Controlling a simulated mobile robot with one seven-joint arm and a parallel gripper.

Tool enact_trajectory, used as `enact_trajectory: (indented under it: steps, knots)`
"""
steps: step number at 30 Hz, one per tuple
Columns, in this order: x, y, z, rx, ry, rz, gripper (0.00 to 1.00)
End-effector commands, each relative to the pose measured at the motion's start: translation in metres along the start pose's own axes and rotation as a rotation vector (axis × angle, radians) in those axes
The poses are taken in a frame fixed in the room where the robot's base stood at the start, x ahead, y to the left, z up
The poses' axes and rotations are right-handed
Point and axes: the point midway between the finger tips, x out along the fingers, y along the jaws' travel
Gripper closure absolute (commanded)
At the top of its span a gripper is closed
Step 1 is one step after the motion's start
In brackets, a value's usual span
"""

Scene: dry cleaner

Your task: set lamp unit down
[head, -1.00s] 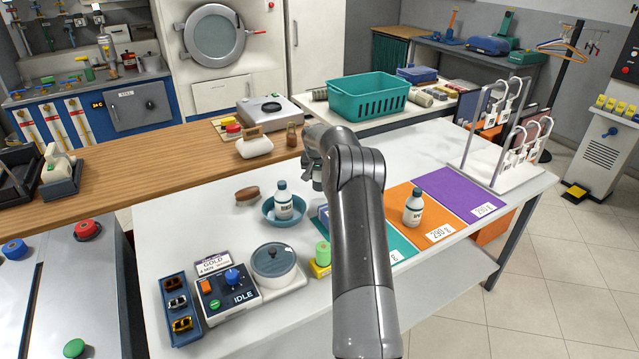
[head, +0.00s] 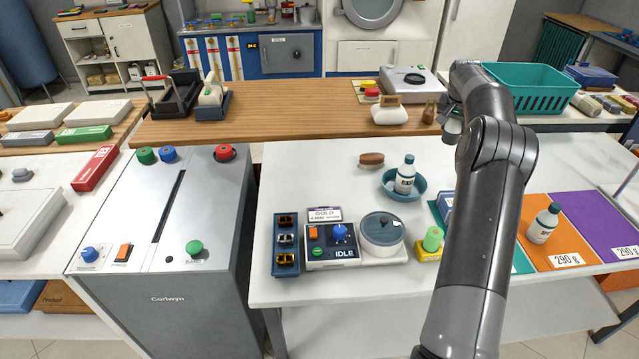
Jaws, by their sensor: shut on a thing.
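My gripper (head: 451,131) is only partly in view beyond my forearm, over the far side of the white table near the wooden counter. Its fingertips are mostly hidden by my own arm. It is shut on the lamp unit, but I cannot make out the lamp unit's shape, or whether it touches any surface.
Nearby on the white table (head: 330,160) are a blue bowl (head: 421,192) with a bottle (head: 405,175), a brush (head: 371,159) and a control box (head: 332,246). The wooden counter (head: 270,115) has a bare stretch. A teal basket (head: 540,90) stands behind my arm.

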Motion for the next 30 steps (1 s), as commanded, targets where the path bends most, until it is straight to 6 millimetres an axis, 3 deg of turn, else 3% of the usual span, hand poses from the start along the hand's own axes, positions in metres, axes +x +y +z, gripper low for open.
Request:
enact_trajectory:
  steps: [10, 18, 24, 30]
  knots:
    - [-0.023, -0.086, 0.047, -0.184, -0.002, -0.080, 0.77]
    - [-0.057, -0.181, 0.130, -0.425, -0.001, -0.179, 0.77]
    - [-0.073, -0.217, 0.175, -0.538, 0.002, -0.223, 0.77]
    - [-0.078, -0.234, 0.202, -0.598, 0.001, -0.246, 0.77]
